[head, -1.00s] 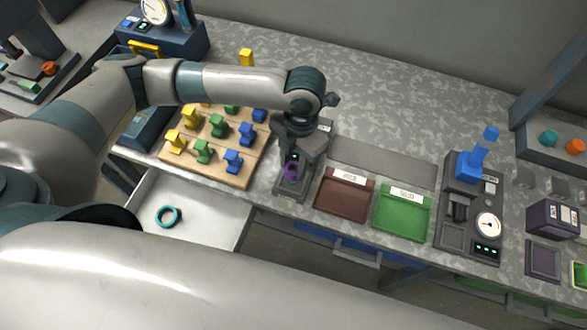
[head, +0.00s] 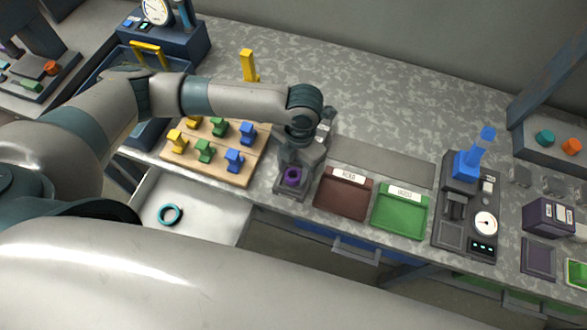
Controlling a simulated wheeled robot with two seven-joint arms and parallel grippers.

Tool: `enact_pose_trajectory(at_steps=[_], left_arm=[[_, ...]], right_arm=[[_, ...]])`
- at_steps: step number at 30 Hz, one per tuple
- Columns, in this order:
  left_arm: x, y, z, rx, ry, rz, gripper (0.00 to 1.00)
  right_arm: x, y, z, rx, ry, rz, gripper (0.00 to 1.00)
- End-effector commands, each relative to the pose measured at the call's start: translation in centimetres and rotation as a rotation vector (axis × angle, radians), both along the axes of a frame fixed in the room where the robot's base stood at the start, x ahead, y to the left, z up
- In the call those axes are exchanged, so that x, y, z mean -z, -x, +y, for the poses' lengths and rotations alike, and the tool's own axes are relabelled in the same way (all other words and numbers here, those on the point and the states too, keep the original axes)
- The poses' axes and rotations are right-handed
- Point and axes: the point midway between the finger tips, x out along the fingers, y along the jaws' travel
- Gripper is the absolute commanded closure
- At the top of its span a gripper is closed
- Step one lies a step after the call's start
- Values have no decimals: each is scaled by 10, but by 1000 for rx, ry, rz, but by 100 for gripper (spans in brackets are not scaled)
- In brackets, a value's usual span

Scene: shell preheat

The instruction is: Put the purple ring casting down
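The purple ring casting (head: 292,176) shows at the front of a small dark grey station (head: 290,192) near the table's front edge. My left gripper (head: 297,160) points down over this station, just behind and above the ring. Its fingertips are hard to make out, so I cannot tell whether they touch the ring or stand apart. My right gripper is not in view.
A brown tray (head: 341,202) and a green tray (head: 400,218) lie right of the station. A wooden board (head: 215,172) with yellow, green and blue pieces lies left. An open white drawer (head: 205,213) holds a teal ring (head: 170,214). A gauge device (head: 466,208) stands farther right.

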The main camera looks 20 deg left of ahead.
Motion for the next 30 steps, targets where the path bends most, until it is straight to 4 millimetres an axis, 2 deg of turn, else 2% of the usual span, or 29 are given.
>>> enact_pose_trajectory(at_steps=[9, 14, 30], left_arm=[[-5, -1, 0, 0, 1, 0, 50], [-19, -3, -1, 0, 2, -4, 50], [-106, -12, -6, 0, 1, -2, 50]], right_arm=[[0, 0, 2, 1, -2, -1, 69], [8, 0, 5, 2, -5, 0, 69], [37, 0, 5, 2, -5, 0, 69]])
